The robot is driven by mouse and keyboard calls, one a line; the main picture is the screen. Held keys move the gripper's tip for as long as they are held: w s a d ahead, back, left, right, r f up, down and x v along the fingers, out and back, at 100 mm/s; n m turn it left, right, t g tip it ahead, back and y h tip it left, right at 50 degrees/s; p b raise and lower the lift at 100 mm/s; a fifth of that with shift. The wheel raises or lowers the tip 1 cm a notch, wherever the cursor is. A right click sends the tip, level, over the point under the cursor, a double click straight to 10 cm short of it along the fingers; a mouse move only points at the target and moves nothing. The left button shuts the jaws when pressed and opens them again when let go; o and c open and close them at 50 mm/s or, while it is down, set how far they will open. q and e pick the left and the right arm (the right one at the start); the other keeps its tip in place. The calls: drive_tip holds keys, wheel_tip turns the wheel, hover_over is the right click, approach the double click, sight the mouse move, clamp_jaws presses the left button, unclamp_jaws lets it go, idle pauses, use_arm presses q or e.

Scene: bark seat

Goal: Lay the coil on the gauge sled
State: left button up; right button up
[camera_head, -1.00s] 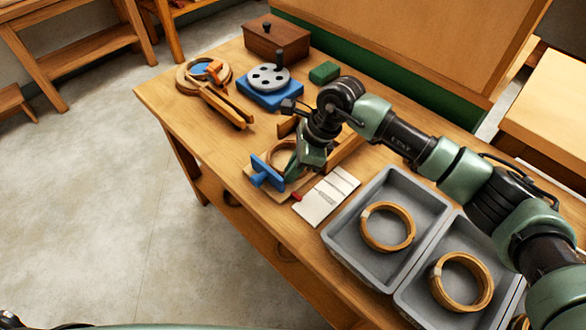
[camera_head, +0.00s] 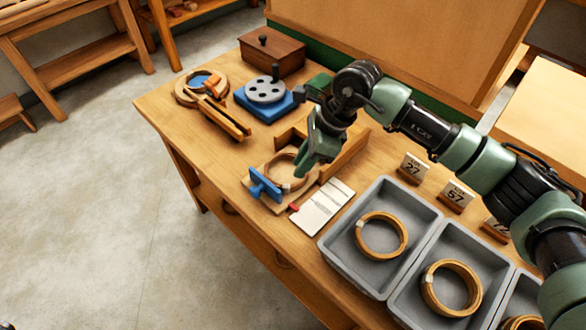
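The gauge sled (camera_head: 262,204) is a wooden base with a blue T-shaped slider (camera_head: 264,184) at its left, near the table's front edge. A tan coil (camera_head: 272,166) lies on it behind the slider, its right side partly covered by my gripper. My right gripper (camera_head: 310,168) is just right of and above the coil, fingers down. Its fingers look parted, with nothing seen between them; the tips overlap the coil's right edge in the picture. My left gripper is out of view.
Grey trays (camera_head: 342,258) with more coils stand at the right, behind them number plates (camera_head: 413,168). A white card (camera_head: 322,206) lies beside the sled. A blue block with a grey disc (camera_head: 266,90), a wooden clamp tool (camera_head: 226,117) and a brown box (camera_head: 272,52) stand farther back.

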drive_tip(key=shift+p+v, duration=0.45)
drive_tip(key=shift+v, duration=1.6)
